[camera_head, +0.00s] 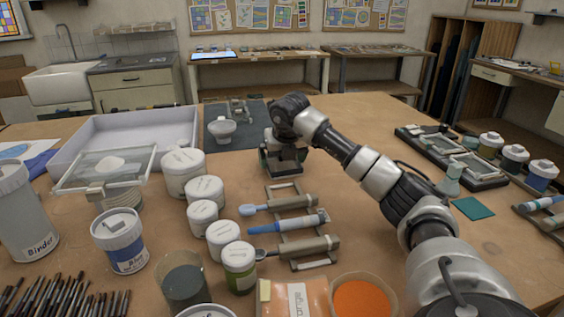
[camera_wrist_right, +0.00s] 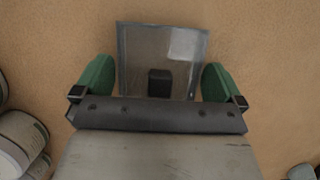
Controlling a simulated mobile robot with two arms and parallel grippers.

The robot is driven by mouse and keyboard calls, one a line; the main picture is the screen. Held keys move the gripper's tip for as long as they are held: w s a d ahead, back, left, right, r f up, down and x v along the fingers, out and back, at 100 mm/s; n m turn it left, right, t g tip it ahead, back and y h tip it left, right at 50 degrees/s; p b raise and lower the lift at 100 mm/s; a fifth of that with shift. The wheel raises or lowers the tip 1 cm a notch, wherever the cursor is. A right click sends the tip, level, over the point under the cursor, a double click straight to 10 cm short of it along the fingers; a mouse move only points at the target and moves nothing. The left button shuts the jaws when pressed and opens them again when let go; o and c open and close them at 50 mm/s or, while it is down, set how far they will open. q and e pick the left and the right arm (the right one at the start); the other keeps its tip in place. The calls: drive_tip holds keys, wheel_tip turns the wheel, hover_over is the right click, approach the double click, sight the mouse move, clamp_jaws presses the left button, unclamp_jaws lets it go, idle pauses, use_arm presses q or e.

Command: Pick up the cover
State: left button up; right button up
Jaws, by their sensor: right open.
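In the head view my right gripper (camera_head: 282,160) points down at the table's middle and mostly hides the cover. My left gripper is not in view.
White lidded jars (camera_head: 184,172) stand left of the gripper. A rack of tools (camera_head: 296,228) lies nearer. A dark mat (camera_head: 248,140) with a white mortar (camera_head: 222,128) is behind. A large pale tray (camera_head: 118,122) is at left; a black tray (camera_head: 455,160) at right.

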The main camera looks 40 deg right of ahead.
drive_tip(key=shift+c, duration=0.3)
drive_tip(key=c, duration=0.6)
drive_tip(key=shift+r, duration=0.1)
